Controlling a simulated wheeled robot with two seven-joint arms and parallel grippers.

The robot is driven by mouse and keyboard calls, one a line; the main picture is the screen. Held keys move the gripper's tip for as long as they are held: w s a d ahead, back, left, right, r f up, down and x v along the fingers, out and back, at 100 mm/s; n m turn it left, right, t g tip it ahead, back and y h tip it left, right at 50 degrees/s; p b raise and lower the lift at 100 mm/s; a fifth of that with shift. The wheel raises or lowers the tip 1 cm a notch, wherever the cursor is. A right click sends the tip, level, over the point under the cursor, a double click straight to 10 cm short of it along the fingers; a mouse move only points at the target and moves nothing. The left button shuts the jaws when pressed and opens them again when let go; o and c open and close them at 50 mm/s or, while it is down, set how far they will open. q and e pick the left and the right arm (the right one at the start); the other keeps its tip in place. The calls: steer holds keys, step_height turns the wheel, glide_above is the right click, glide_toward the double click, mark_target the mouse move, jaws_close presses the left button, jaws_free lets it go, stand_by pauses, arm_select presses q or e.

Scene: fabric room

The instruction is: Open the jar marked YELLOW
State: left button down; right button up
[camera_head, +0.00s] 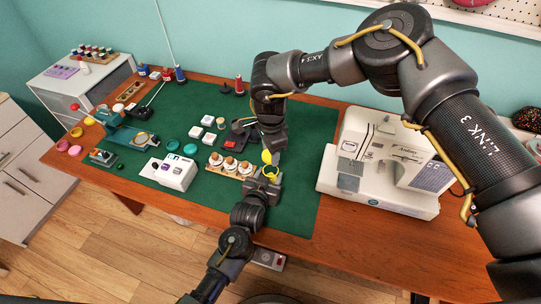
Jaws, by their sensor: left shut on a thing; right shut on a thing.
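The yellow jar (271,171) is near the front edge of the green mat, at the right end of the jar row. My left gripper (269,176) comes up from below and is shut on the jar's body. A yellow disc, which looks like its lid (266,156), is just above and slightly left of the jar's rim. My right gripper (275,152) reaches down from above and is shut on this lid. The lid looks tilted and apart from the rim, and the jar's mouth looks dark and open. Any marking on the jar is hidden or too small to read.
Several white jars stand in a wooden rack (222,170) just left of my grippers. A white sewing machine (385,155) stands to the right. A white box with buttons (168,173) and small white blocks lie left. The green mat (300,190) is bare right of the jar.

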arm_select(q)
steer(key=c, duration=0.5)
jaws_free()
steer(key=shift+f, duration=0.15)
steer(key=shift+s, duration=0.1)
